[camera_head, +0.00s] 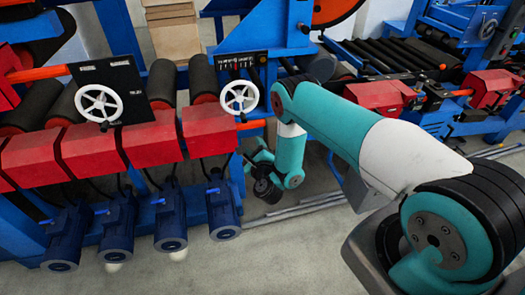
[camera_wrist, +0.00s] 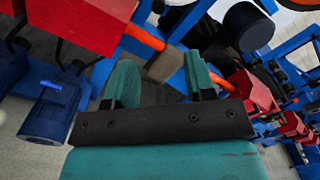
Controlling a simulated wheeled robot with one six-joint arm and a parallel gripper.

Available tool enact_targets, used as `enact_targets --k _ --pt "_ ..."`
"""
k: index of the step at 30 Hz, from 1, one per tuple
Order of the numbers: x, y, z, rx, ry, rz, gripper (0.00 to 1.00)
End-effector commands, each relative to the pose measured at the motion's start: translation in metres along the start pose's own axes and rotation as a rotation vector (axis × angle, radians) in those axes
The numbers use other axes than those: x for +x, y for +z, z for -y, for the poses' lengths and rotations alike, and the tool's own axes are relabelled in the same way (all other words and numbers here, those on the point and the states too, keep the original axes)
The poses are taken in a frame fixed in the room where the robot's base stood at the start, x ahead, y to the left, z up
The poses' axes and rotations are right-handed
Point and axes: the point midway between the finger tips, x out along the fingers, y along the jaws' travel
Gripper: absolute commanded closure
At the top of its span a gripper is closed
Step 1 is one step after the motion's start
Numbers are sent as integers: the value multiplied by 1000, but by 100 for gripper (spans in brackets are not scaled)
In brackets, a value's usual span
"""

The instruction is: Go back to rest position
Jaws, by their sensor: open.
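My gripper (camera_wrist: 160,80) shows in the wrist view with its two teal fingers apart and nothing between them. In the camera_head view, my gripper (camera_head: 253,160) is small and partly hard to make out, at the end of my teal and white arm. It hangs low beside the right end of the blue machine frame. Whether it touches the frame cannot be told from this view. The arm reaches from the lower right across to the middle of the picture.
A blue machine with red boxes (camera_head: 92,149), white handwheels (camera_head: 239,96) and blue motors (camera_head: 170,222) fills the left. A roller conveyor (camera_head: 375,55) stands at the back right. Thin metal bars (camera_head: 297,211) lie on the floor. Grey floor (camera_head: 270,262) in front is open.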

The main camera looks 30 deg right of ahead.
Motion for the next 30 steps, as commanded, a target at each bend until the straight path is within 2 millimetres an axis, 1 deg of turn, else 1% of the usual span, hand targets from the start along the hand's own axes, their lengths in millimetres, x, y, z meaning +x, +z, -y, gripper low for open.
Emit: enact_targets --k 1,8,17,20,23,26,27,29,30 --pt "-2 4 -3 0 4 5 50" --pt "-5 11 -12 1 14 16 50" --pt "-5 13 -13 0 17 18 50" --pt "0 24 -13 -19 39 41 50" --pt "12 58 -14 -91 112 115 50" --pt "21 114 -15 -227 232 245 50" --pt "21 138 -15 -296 285 307 50" --pt "16 173 -14 -407 364 402 50" --pt "9 194 -12 -484 413 467 50"
